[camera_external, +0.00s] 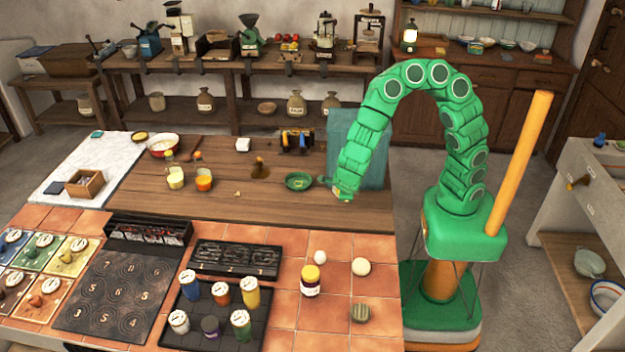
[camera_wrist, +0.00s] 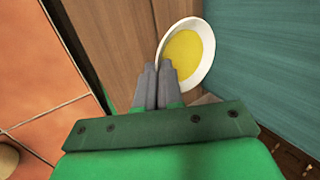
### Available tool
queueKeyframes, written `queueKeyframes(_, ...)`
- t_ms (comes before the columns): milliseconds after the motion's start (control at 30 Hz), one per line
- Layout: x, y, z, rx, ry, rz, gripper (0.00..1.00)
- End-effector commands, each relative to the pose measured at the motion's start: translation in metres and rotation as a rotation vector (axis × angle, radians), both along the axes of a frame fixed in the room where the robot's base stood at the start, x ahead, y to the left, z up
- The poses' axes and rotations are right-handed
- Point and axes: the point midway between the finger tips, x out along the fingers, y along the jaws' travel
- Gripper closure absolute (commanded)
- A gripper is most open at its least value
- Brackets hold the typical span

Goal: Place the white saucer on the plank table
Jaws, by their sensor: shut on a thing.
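The white saucer (camera_wrist: 188,46) shows in the wrist view as a white-rimmed round dish with a yellow middle. My gripper (camera_wrist: 159,70) has its grey fingers close together at the saucer's near left rim and is shut on it. The finger contact is partly hard to see. In the external view my gripper (camera_external: 344,190) is low at the right end of the brown plank table (camera_external: 225,207). Only a small pale and yellow bit shows under it there. I cannot tell whether the saucer touches the planks.
A green dish (camera_external: 298,181) lies just left of my gripper. A teal panel (camera_external: 375,165) stands behind it. Orange tiles (camera_external: 340,255) border the planks in front. Cups (camera_external: 204,180) and a brown cone-shaped thing (camera_external: 259,168) stand farther left.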

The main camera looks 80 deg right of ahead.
Motion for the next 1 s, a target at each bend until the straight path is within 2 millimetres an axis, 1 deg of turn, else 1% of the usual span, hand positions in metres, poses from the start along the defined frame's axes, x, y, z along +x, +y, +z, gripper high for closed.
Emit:
queueKeyframes(100, 0.005, -0.006, 0.002, 0.001, -0.001, 0.093, 1.0)
queueKeyframes(267, 0.009, -0.008, 0.0, 0.002, -0.002, 0.149, 1.0)
queueKeyframes(500, 0.009, -0.009, -0.027, -0.001, 0.001, 0.152, 1.0)
queueKeyframes(600, 0.01, -0.008, -0.035, -0.001, -0.001, 0.152, 1.0)
queueKeyframes(867, 0.01, -0.008, -0.046, 0.001, -0.003, 0.152, 1.0)
queueKeyframes(1000, 0.009, -0.008, -0.058, 0.0, 0.0, 0.151, 1.0)
